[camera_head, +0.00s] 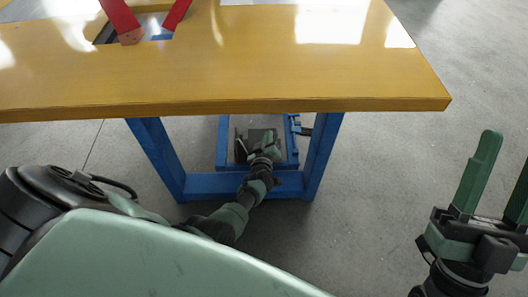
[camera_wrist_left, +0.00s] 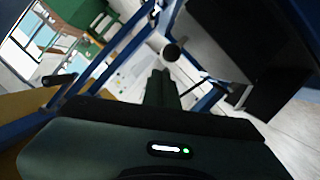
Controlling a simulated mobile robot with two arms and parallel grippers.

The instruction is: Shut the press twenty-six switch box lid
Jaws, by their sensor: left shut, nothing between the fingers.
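My left arm reaches under the yellow table. My left gripper (camera_head: 268,146) is small there, in front of a blue frame with a grey panel (camera_head: 238,138). In the left wrist view its dark fingers (camera_wrist_left: 160,88) are together and hold nothing. A dark box-like body (camera_wrist_left: 275,92) and a dark flat panel (camera_wrist_left: 235,40) stand to the right of the fingers there. I cannot tell whether either is the switch box or its lid, and no label is readable. My right gripper (camera_head: 497,185) is empty at the right, its green fingers apart.
The yellow tabletop (camera_head: 250,60) with blue legs (camera_head: 320,150) overhangs my left arm. Red bars (camera_head: 120,18) stand on it at the back left. A blue bar (camera_wrist_left: 105,60) crosses the left wrist view. The grey floor (camera_head: 385,190) is clear to the right of the table legs.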

